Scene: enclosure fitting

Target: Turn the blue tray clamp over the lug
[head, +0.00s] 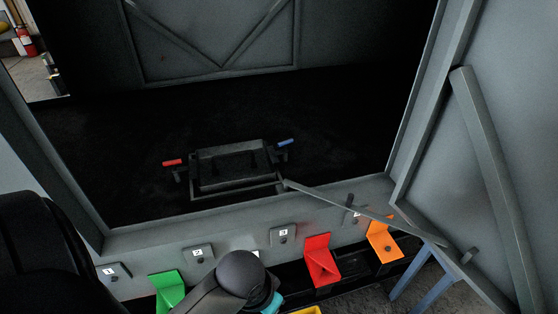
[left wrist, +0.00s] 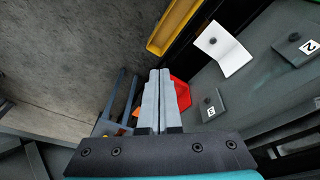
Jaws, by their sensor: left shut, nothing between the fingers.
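The blue clamp handle (head: 285,142) sticks out to the right from the far right corner of the dark tray (head: 230,189) inside the enclosure. The lug beside it is too dark and small to make out. A red clamp handle (head: 172,162) sits at the tray's left side. My left gripper (left wrist: 159,73) is shut and empty in the left wrist view, with its fingers together above the floor outside the enclosure. In the head view my left arm is low in front of the sill, and its fingers are hidden. My right gripper is not in view.
The open door (head: 500,110) stands at the right, with a thin rod (head: 350,205) running to it from near the tray. Numbered tabs line the front sill (head: 150,236). Green (head: 167,288), red (head: 319,262) and orange (head: 382,238) brackets sit below. The enclosure's interior around the tray looks clear.

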